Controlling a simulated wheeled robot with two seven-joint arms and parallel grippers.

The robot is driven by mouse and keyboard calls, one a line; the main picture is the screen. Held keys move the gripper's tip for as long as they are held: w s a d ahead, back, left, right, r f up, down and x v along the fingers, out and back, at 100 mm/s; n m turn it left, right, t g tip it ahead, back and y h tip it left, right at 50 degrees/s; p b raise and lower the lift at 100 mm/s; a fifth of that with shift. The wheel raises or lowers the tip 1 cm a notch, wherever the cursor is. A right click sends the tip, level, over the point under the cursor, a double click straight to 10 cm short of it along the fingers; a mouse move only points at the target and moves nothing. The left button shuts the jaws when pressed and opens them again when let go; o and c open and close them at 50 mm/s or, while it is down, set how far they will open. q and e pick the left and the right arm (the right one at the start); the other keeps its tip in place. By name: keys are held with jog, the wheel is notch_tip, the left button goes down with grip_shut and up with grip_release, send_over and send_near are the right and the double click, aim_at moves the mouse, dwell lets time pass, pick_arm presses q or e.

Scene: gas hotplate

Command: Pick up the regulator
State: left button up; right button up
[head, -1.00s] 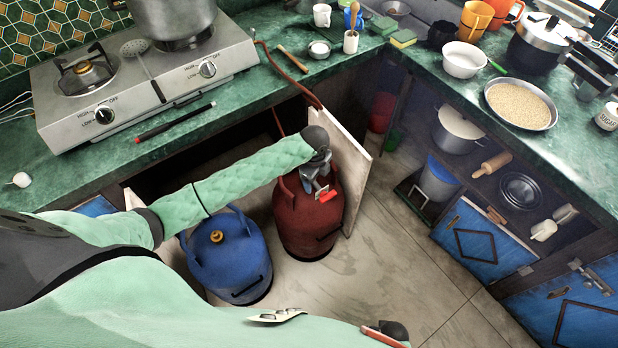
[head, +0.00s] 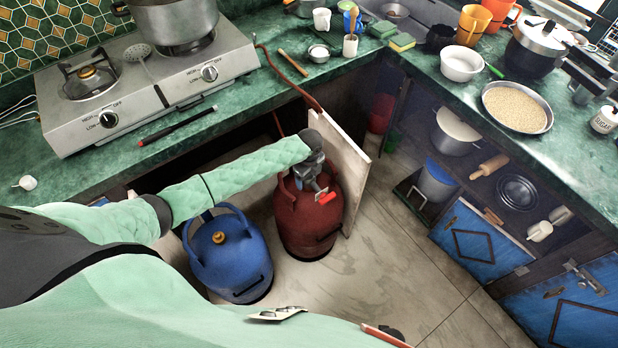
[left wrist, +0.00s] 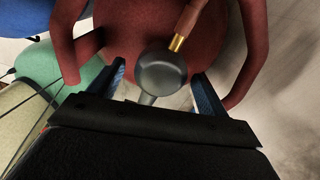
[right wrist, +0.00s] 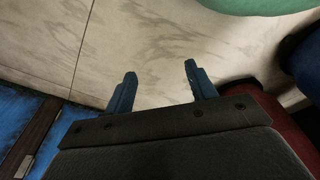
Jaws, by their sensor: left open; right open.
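The regulator (left wrist: 162,75) is a grey round cap with a brass collar and a short reddish hose piece. It sits over the top of the red gas cylinder (head: 309,222), between the cylinder's handles. In the head view its red end (head: 327,198) shows beside my left gripper (head: 312,180). In the left wrist view my left gripper's blue fingers (left wrist: 158,72) are open, one on each side of the regulator. I cannot tell whether they touch it. My right gripper (right wrist: 160,72) is open and empty above the floor.
A blue cylinder (head: 230,262) stands left of the red one. A pale board (head: 342,160) stands close behind the red cylinder. The green counter (head: 180,150) with the hotplate (head: 145,85) overhangs the space. Bare floor (head: 400,265) lies to the right.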

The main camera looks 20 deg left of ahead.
pick_arm(q)
jog(key=shift+f, duration=1.1)
pick_arm(e)
jog(key=shift+s+d+f, duration=0.2)
jog(key=shift+f, duration=0.2)
jog(key=shift+s+d+f, duration=0.2)
jog(key=shift+f, duration=0.2)
pick_arm(q)
jog(key=shift+c, duration=0.2)
jog(key=c, duration=1.2)
pick_arm(e)
jog(key=shift+d, duration=0.1)
pick_arm(q)
jog(key=shift+r, duration=0.1)
pick_arm(e)
jog(key=shift+f, duration=0.1)
